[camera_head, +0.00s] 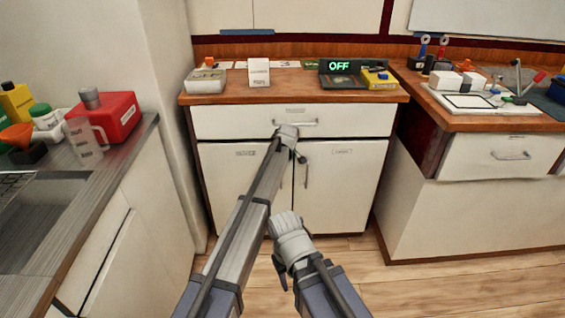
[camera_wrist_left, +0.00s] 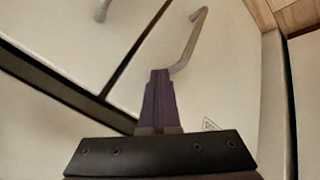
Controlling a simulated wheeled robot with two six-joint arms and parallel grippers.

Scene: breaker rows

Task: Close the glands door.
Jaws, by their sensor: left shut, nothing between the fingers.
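A white cabinet under the counter has a left door (camera_head: 238,185) and a right door (camera_head: 345,185) below a wide drawer (camera_head: 235,122). Each door has a small label too blurred to read, so I cannot tell which is the glands door. Both doors look flush or nearly so; my left arm hides part of the left one. My left gripper (camera_head: 298,152) is in front of the doors' upper middle. In the left wrist view its fingers (camera_wrist_left: 158,78) are shut and empty, close to a bent bar handle (camera_wrist_left: 190,42); contact is unclear. My right gripper (camera_head: 287,228) hangs lower, its fingers unclear.
The wooden counter (camera_head: 300,92) holds a black box with a green OFF display (camera_head: 339,66) and a yellow device (camera_head: 378,78). A sink counter (camera_head: 115,155) with a red can (camera_head: 105,118) stands left. Another cabinet (camera_head: 500,158) stands right. The floor (camera_head: 400,285) is clear.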

